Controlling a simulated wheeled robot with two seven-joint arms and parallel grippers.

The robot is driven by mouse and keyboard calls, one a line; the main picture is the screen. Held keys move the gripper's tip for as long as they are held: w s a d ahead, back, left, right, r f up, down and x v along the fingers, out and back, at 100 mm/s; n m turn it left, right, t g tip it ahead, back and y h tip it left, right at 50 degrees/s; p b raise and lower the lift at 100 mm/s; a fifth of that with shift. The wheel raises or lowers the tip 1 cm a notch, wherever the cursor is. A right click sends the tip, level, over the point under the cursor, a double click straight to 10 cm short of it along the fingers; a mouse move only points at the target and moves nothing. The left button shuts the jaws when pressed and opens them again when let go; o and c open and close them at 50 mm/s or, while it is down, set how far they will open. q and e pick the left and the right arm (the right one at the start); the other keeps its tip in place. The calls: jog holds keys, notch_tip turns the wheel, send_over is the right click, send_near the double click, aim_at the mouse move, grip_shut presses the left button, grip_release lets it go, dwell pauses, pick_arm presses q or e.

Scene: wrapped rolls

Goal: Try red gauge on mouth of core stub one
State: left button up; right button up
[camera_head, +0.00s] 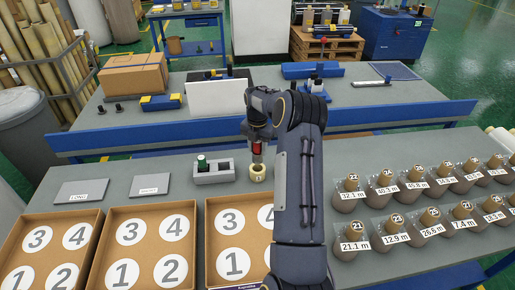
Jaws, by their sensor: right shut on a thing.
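My right gripper (257,139) is shut on the red gauge (257,149) and points down. The gauge is upright just above a short cream core stub (258,174), with a small mark on its front too small to read surely. The gauge's lower end is close to the stub's mouth; I cannot tell whether it touches or enters it. The stub stands on the grey table, right of a grey gauge block (215,174). A green gauge (202,163) stands in the block's left part. My left gripper is not in view.
Cardboard trays (101,262) with numbered circles line the front left. LONG (82,191) and another plate (150,184) lie behind them. Several wrapped rolls (351,238) with length tags stand at right. A blue rail (130,145) runs behind the gauge block. My right arm hides part of the middle.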

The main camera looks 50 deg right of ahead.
jog(key=shift+r+p, duration=0.9)
jog(key=shift+r, duration=0.7)
